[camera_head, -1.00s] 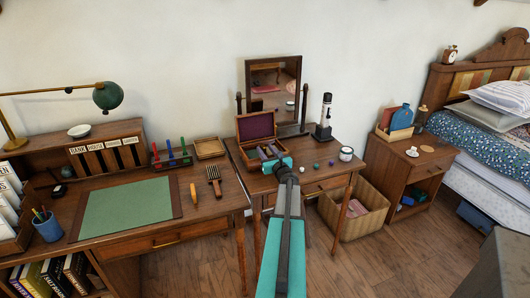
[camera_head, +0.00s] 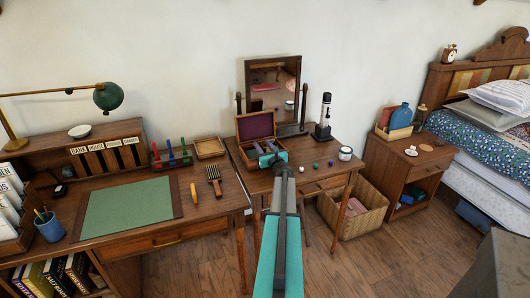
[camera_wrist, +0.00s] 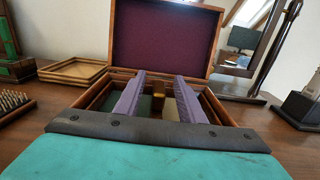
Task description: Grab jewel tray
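An open wooden jewel box (camera_head: 241,137) with a dark purple lid lining stands on the small table; its lid (camera_wrist: 165,40) stands upright in the wrist view. Inside the box sits what looks like the jewel tray (camera_wrist: 103,97), a wooden inner frame with compartments. A small brass-coloured tab or divider (camera_wrist: 158,101) shows in its middle. My gripper (camera_head: 266,148) is over the box's front. In the wrist view its purple fingers (camera_wrist: 160,80) are apart, one on each side of the brass-coloured piece. Whether they touch the tray is unclear. The box's front is hidden by my gripper.
A tilting mirror (camera_head: 273,85) stands behind the box and a black-and-white microscope-like object (camera_head: 325,117) to the right. Small balls and a white jar (camera_head: 346,153) lie right of the box. A shallow wooden tray (camera_head: 209,147) and a brush (camera_head: 214,180) lie left on the desk.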

